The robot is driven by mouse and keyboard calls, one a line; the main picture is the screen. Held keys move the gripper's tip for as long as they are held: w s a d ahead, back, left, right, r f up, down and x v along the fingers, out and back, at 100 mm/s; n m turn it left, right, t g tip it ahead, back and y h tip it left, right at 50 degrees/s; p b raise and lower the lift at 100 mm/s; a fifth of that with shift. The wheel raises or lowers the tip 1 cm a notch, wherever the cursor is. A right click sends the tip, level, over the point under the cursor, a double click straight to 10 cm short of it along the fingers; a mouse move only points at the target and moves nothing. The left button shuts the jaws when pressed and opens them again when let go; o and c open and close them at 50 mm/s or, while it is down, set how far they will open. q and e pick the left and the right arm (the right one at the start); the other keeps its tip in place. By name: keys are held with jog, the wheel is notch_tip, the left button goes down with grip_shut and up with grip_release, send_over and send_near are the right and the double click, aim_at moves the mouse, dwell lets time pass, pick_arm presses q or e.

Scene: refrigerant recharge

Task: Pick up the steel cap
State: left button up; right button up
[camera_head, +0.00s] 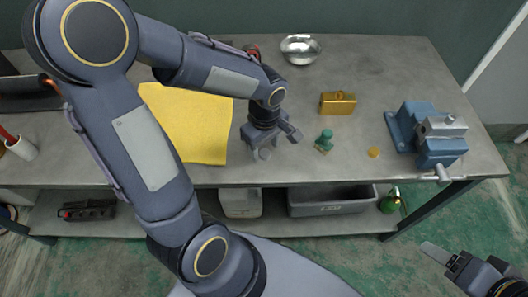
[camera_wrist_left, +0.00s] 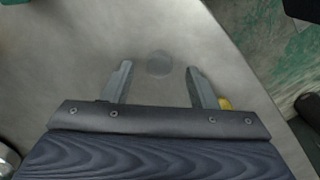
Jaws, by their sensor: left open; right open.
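The steel cap (camera_wrist_left: 159,64) is a small, round grey disc on the grey metal bench. In the left wrist view it lies between and just beyond the fingertips of my left gripper (camera_wrist_left: 158,78), with a gap on both sides. In the head view my left gripper (camera_head: 268,148) points down at the bench near its front edge, right of the yellow cloth, and largely hides the cap. The left gripper is open and empty. My right gripper (camera_head: 448,262) is open, at the lower right over the floor, away from the bench.
On the bench (camera_head: 385,70) are a yellow cloth (camera_head: 190,125), steel bowl (camera_head: 300,49), brass block (camera_head: 338,103), green fitting (camera_head: 325,141), small orange-yellow disc (camera_head: 374,152) and blue vise (camera_head: 428,135). A grey bin (camera_head: 332,200) sits on the shelf below. Bench between bowl and vise is clear.

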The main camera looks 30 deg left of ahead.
pick_arm(q)
jog(key=shift+f, duration=0.9)
jog(key=shift+c, duration=0.3)
jog(key=c, duration=1)
jog(key=shift+r, duration=0.1)
